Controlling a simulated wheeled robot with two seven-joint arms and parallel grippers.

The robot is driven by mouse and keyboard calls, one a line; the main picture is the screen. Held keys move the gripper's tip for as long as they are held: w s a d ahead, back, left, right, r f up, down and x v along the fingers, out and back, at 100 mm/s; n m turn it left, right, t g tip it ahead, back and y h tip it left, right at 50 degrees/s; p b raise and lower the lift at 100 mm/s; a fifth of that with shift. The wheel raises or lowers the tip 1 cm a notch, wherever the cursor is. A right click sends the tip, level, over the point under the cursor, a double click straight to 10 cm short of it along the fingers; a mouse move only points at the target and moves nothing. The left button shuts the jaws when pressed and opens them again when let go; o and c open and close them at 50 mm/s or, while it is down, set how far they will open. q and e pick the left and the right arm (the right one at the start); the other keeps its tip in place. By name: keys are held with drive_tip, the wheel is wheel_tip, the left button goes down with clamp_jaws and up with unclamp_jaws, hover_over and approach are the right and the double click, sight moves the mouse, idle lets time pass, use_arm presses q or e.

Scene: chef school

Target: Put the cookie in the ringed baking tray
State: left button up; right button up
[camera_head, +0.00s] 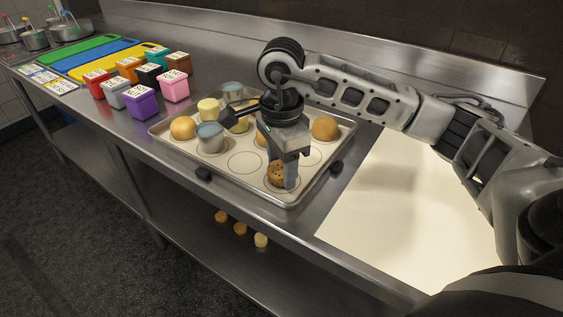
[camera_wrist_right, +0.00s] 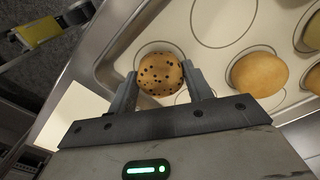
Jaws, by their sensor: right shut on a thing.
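The cookie (camera_head: 277,173) is round and brown with dark chips, and it is at the near right part of the baking tray. My right gripper (camera_head: 284,180) is shut on the cookie from above. In the right wrist view the cookie (camera_wrist_right: 160,74) sits between the two fingers of the right gripper (camera_wrist_right: 161,88). The metal baking tray (camera_head: 235,184) has rings marked on its pale base. The cookie is over a ring near the front edge; whether it touches the base I cannot tell. My left gripper is not in view.
Small coloured boxes (camera_head: 142,100) and cutting boards (camera_head: 108,57) are to the left. A cream sheet (camera_head: 400,205) lies right of the tray. A lower shelf holds small pieces (camera_head: 240,228).

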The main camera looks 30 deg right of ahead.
sight(282, 167)
drive_tip(key=shift+f, duration=0.2)
drive_tip(key=o, duration=1)
drive_tip(key=shift+c, duration=0.2)
drive_tip(key=shift+r, duration=0.1)
wheel_tip(282, 167, up, 12)
drive_tip(key=p, duration=0.1)
drive_tip(key=shift+r, duration=0.1)
